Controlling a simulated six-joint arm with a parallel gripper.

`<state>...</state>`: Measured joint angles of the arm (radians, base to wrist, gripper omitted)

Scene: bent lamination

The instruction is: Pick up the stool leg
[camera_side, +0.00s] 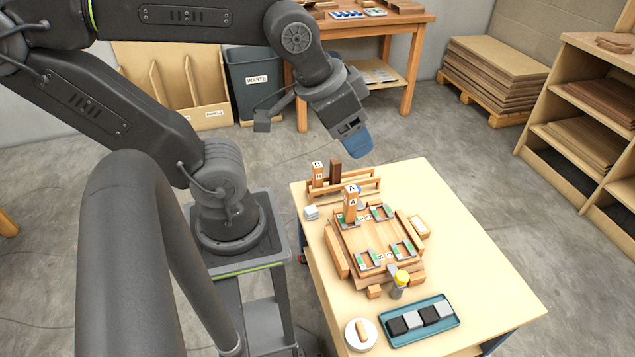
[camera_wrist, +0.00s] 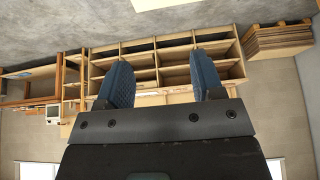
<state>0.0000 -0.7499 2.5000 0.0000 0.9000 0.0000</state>
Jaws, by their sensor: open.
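A light wooden leg marked B (camera_side: 318,178) and a dark brown leg (camera_side: 335,172) stand upright in the wooden rack (camera_side: 370,187) at the back of the table. Another light leg, marked A (camera_side: 351,208), stands upright at the back-left corner pocket of the wooden fixture (camera_side: 383,262). My gripper (camera_side: 357,145) hangs in the air above and behind the rack, apart from the legs. In the wrist view its two blue fingers (camera_wrist: 163,82) are spread with nothing between them. No leg shows in the wrist view.
A yellow-capped bottle (camera_side: 398,285), a white round dish (camera_side: 361,335) and a teal tray (camera_side: 420,333) of dark and grey blocks are at the table's front. The table's right side (camera_side: 470,260) is clear.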

